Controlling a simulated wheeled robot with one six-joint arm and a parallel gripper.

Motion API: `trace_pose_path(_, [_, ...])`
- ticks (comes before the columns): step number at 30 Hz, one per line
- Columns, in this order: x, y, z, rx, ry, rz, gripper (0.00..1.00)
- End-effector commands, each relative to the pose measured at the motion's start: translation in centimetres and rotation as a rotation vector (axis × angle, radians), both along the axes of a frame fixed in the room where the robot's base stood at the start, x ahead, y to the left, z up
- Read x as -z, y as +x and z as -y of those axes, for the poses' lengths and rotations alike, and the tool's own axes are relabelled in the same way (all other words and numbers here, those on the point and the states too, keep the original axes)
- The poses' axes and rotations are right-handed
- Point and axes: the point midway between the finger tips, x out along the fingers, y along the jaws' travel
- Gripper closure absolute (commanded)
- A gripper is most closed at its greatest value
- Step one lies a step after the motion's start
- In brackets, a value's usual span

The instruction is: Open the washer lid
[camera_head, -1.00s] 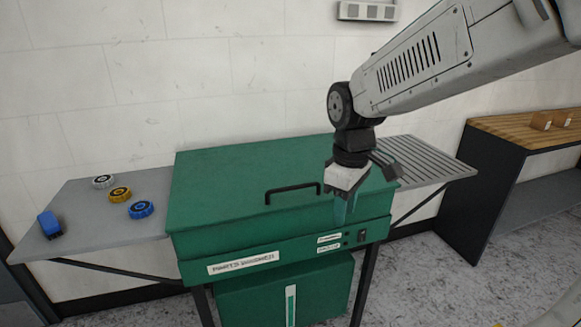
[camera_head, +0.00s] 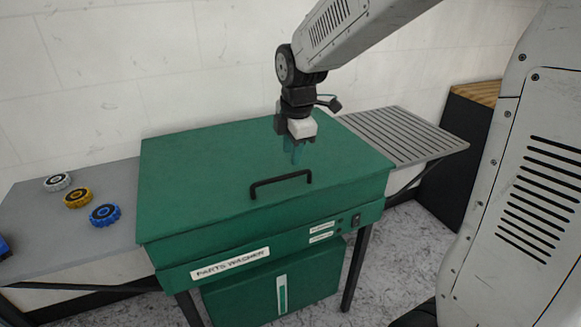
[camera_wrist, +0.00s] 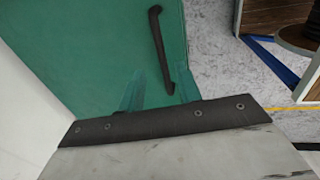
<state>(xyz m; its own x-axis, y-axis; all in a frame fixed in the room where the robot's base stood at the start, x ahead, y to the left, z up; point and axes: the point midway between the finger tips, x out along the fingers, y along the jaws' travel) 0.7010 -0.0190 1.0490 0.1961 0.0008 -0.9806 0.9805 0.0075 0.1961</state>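The green parts washer (camera_head: 250,255) stands against the wall with its flat lid (camera_head: 200,180) shut. A black bar handle (camera_head: 281,184) is fixed on the lid near its front edge. It also shows in the wrist view (camera_wrist: 160,45), up and to the right of my fingers. My gripper (camera_head: 294,155) points down over the lid, behind the handle's right part as seen in the head view, and does not appear to touch it. Its teal fingers stand apart with nothing between them in the wrist view (camera_wrist: 159,92). The exact height above the lid is hard to tell.
A grey side shelf (camera_head: 100,245) at left holds white, gold and blue round parts. A ribbed drain shelf (camera_head: 410,135) joins the washer's right side. A dark, wood-topped bench (camera_head: 450,160) stands further right. My own arm fills the right of the head view.

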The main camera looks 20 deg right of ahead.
Motion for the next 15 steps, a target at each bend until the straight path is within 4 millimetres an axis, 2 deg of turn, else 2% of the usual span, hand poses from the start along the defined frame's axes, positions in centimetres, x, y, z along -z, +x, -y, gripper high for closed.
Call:
trace_pose_path(3, [2.1, 0.3, 0.0, 0.002, 0.000, -0.006, 0.66])
trace_pose_path(9, [5.0, 0.9, 0.1, 0.004, 0.001, -0.003, 0.66])
trace_pose_path(15, [6.4, 1.2, 0.2, 0.006, 0.000, -0.002, 0.66])
